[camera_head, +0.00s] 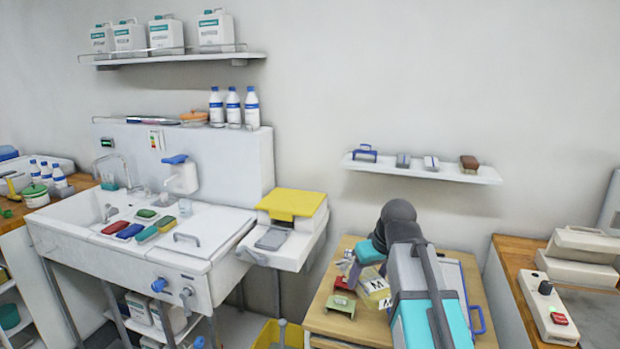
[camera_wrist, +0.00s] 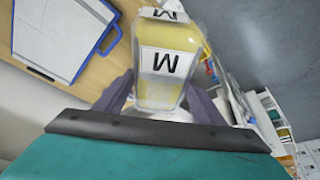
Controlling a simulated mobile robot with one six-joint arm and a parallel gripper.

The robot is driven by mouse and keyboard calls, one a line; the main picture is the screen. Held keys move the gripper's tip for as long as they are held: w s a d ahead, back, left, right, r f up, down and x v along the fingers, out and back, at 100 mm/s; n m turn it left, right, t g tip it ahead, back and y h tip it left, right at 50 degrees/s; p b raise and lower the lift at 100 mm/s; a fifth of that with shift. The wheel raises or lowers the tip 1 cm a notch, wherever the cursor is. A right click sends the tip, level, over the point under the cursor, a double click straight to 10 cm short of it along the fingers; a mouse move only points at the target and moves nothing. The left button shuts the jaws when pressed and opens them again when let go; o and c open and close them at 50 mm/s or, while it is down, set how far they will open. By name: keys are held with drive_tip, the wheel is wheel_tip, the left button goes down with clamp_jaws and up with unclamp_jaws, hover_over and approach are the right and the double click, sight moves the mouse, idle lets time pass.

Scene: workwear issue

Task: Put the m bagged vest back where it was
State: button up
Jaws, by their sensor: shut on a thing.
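The m bagged vest (camera_wrist: 160,88) is a clear bag with yellow inside and white labels marked M. It fills the upper middle of the wrist view. My gripper (camera_wrist: 160,106) is shut on it, with one dark finger on each side. In the head view my gripper (camera_head: 366,272) is over the wooden table (camera_head: 328,322), partly hidden by my arm. A yellow and white piece of the bagged vest (camera_head: 376,288) shows beside it. I cannot tell whether the bag touches the table.
A blue-edged clipboard (camera_wrist: 62,36) lies on the wooden top. Red and green small items (camera_head: 342,302) sit at the table's left. A wall shelf (camera_head: 420,172) holds several small objects above. A sink unit (camera_head: 190,250) stands left, and another wooden counter (camera_head: 508,262) right.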

sight(376, 310)
drive_tip(key=shift+s+d+m+h, duration=0.35)
drive_tip(key=shift+d+m+h, duration=0.25)
drive_tip(key=shift+m, duration=0.6)
drive_tip(key=shift+w+d+m, duration=0.1)
drive_tip(key=shift+d+m, duration=0.15)
drive_tip(key=shift+m, duration=0.55)
drive_tip(key=shift+f, duration=0.15)
drive_tip(key=s+f, duration=0.2)
drive_tip(key=f, duration=0.1)
drive_tip(key=s+f, duration=0.3)
drive_tip(key=shift+s+f, duration=0.15)
drive_tip(key=shift+f, duration=0.05)
